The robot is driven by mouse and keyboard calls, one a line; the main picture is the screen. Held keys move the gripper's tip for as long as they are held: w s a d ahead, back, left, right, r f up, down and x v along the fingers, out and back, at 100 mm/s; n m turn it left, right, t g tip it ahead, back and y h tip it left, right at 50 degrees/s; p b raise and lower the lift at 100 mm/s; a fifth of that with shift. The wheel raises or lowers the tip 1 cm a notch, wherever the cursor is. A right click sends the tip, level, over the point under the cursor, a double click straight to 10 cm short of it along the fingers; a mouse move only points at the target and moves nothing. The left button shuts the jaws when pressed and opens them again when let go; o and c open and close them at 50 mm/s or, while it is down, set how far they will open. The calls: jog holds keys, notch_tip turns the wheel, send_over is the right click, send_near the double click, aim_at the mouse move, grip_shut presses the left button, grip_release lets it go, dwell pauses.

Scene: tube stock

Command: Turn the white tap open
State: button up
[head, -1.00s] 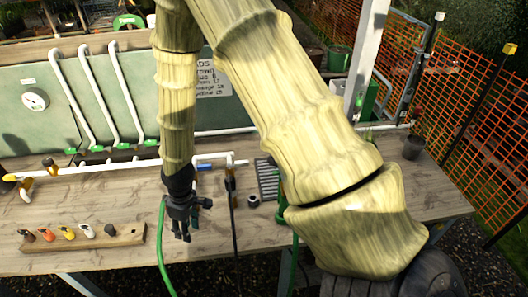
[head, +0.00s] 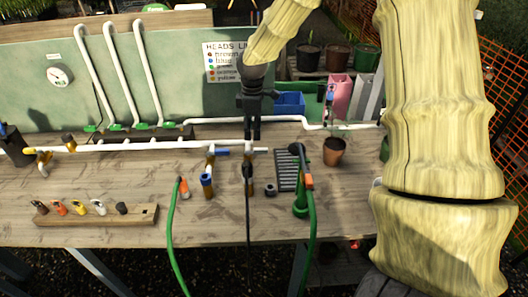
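My gripper (head: 252,132) points down at the back of the bench, in front of the green board and by the rear white pipe (head: 205,121). Its dark fingers look close together, but their gap is too small to judge. Nothing shows clearly in them. A front white pipe (head: 120,147) runs across the bench with fittings: a yellow and dark one (head: 69,143) at left, a blue-handled one (head: 222,152) and a dark one (head: 248,175) near the middle. I cannot make out a tap with a clearly white handle. Parts behind my gripper are hidden.
A wooden rack (head: 140,215) holds several coloured heads, one of them white (head: 98,207). Green hoses (head: 172,235) hang over the front edge. A brown pot (head: 334,151), a grey grate (head: 287,170) and a blue bin (head: 290,103) stand to the right.

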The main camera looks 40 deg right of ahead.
aim_at(261, 149)
jog(key=shift+n, duration=0.4)
jog(key=shift+d+f+p, duration=0.5)
jog(key=shift+d+f, duration=0.05)
jog(key=shift+f, duration=1)
jog(key=shift+d+f+p, duration=0.5)
jog(key=shift+f+p, duration=0.05)
jog(key=shift+f, duration=1.05)
jog(key=shift+d+f+p, duration=0.5)
jog(key=shift+d+f, duration=0.05)
jog(key=shift+f, duration=1)
jog(key=shift+c, duration=0.3)
grip_shut()
